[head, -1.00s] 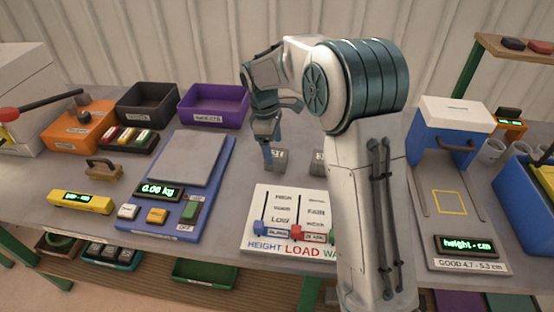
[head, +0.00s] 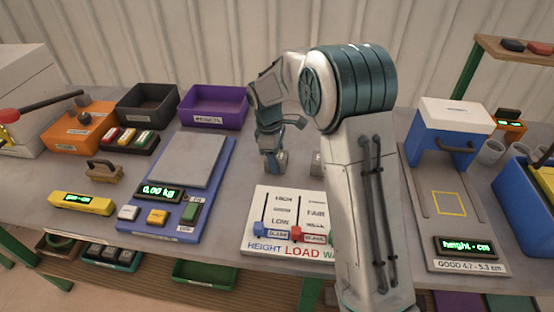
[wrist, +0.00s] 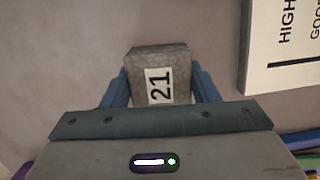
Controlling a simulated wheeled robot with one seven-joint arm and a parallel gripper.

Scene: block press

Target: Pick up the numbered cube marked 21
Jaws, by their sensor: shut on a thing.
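The grey cube marked 21 (wrist: 158,78) is between the two blue fingers of my gripper (wrist: 160,88) in the wrist view, its number label facing the camera. The fingers press against its left and right sides. In the head view my gripper (head: 272,160) points down at the table behind the white board, and the cube (head: 281,163) shows partly beside the fingers. I cannot tell whether the cube is clear of the tabletop.
Another grey cube (head: 316,163) stands to the right, partly hidden by my arm. The white board (head: 262,208) with sliders lies in front. A blue scale (head: 215,180) is to the left, a purple bin (head: 243,108) behind it. A blue height gauge (head: 425,150) stands at right.

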